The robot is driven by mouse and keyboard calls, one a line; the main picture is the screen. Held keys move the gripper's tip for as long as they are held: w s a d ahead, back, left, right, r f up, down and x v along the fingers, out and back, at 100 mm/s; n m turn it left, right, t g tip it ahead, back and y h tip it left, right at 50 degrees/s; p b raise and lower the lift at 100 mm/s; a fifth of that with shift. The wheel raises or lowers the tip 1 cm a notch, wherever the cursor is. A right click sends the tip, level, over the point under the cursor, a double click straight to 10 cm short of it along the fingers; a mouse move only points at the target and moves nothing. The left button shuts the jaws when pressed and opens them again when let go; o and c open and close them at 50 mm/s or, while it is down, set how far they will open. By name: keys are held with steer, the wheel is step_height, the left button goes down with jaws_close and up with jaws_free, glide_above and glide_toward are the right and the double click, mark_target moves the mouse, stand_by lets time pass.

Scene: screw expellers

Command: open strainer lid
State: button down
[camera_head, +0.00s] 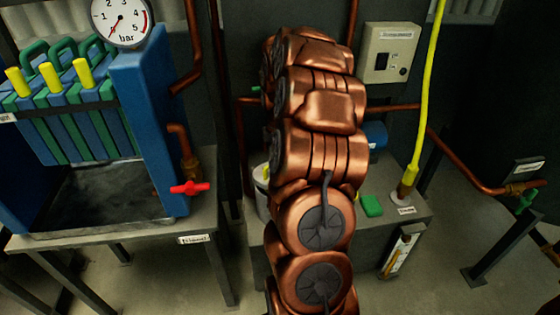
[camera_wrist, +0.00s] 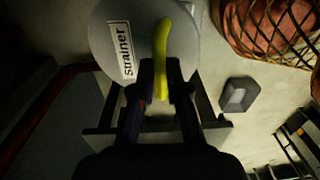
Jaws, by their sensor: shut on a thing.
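The strainer lid (camera_wrist: 143,45) is a pale round disc with a "Strainer" label, at the top of the wrist view. A curved yellow handle (camera_wrist: 162,38) stands on it. My gripper (camera_wrist: 163,75) is shut on the lower end of this handle, with one dark finger on each side. In the head view, the pale strainer body (camera_head: 262,196) shows only as a strip at the left of my copper-coloured arm. My arm hides most of it, and my gripper is hidden there too. I cannot tell whether the lid is raised.
A blue and green filter press (camera_head: 150,120) with a gauge (camera_head: 121,20) and a red valve handle (camera_head: 190,188) stands at left. A green block (camera_head: 371,206) and a yellow hose (camera_head: 424,90) are at right. A netted reddish bundle (camera_wrist: 275,30) is beside the lid in the wrist view.

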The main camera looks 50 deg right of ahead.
steer(key=shift+w+d+r+g+y+p, duration=0.35)
steer(key=shift+w+r+p, duration=0.1)
steer(key=shift+p, duration=0.2)
steer(key=shift+w+d+r+g+y+p, duration=0.25)
steer(key=shift+w+r+g+p, duration=0.15)
steer(key=shift+p, duration=0.2)
steer(key=shift+w+d+r+p, duration=0.45)
steer(key=shift+w+d+p, duration=0.05)
steer(key=shift+w+p, duration=0.15)
steer(key=shift+w+d+r+p, duration=0.4)
steer(key=shift+w+d+p, duration=0.05)
steer(key=shift+w+p, duration=0.15)
steer(key=shift+f, duration=0.1)
